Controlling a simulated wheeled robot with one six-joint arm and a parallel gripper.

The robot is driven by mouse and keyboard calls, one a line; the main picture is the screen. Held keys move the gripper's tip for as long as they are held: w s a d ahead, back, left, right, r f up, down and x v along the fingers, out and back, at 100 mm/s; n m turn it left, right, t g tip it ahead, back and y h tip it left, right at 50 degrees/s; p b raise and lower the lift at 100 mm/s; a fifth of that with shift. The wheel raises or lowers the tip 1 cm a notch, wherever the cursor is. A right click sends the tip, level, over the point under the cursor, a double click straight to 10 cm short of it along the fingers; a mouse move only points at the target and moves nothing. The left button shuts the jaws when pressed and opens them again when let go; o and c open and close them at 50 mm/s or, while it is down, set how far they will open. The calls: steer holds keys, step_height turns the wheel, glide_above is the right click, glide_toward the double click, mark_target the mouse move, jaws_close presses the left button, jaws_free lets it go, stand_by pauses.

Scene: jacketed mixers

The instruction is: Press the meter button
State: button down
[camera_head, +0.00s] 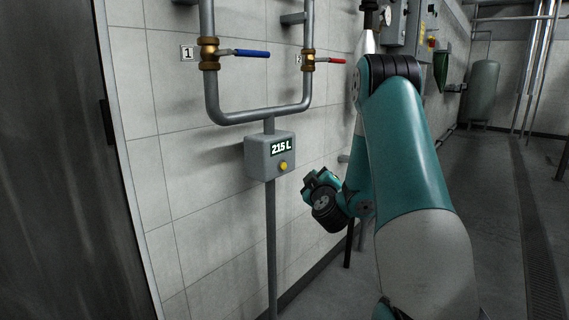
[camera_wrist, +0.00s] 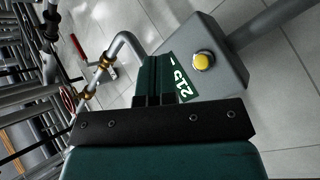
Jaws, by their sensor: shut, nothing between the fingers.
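The meter is a grey box (camera_head: 257,160) on a vertical pipe against the tiled wall, with a lit display (camera_head: 281,146) reading 215 L. Its yellow round button (camera_head: 283,166) sits below the display. In the wrist view the meter (camera_wrist: 228,84) is tilted, with the yellow button (camera_wrist: 202,61) in plain sight and the display (camera_wrist: 182,84) partly hidden by my fingers. My gripper (camera_wrist: 155,62) is shut and empty, apart from the button, which shows to the right of the fingertips. In the head view my gripper (camera_head: 309,180) is to the right of and slightly below the meter.
Above the meter, a U-shaped pipe carries a blue-handled valve (camera_head: 242,53) and a red-handled valve (camera_head: 328,61). A dark panel (camera_head: 60,170) stands at the left. Control boxes (camera_head: 400,25) and a tank (camera_head: 484,90) are farther back. The floor (camera_head: 480,200) at right is mostly open.

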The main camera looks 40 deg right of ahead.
mark_target(283, 166)
steer(key=w+p, duration=0.7)
steer(key=p, duration=0.6)
steer(key=shift+w+a+p, duration=0.15)
steer(key=shift+a+p, duration=0.2)
steer(key=shift+w+r+p, duration=0.1)
steer(key=shift+w+p, duration=0.25)
steer(key=shift+p, duration=1.25)
stand_by(0.5)
steer(key=shift+w+p, duration=0.1)
steer(key=shift+p, duration=0.25)
